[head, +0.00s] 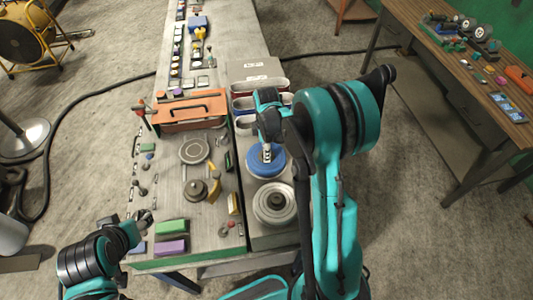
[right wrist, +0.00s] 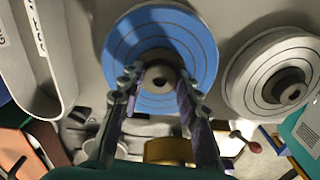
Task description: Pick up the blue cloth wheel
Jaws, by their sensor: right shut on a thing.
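The blue cloth wheel (head: 279,163) lies flat on the grey bench top, just right of the green-edged board. In the right wrist view the blue cloth wheel (right wrist: 200,45) shows stitched rings and a grey hub with a dark centre. My right gripper (head: 267,153) reaches down onto its middle. In the right wrist view my right gripper (right wrist: 159,82) has a finger on each side of the hub and is shut on it. The fingers hide part of the wheel. My left gripper (head: 143,219) is low at the left, over the board's near left corner, away from the wheel.
A white wheel (head: 274,203) lies close in front of the blue one and also shows in the right wrist view (right wrist: 268,55). The board (head: 170,205) holds grey discs, a green block (head: 172,225) and a purple block (head: 170,247). An orange toolbox (head: 190,112) stands behind.

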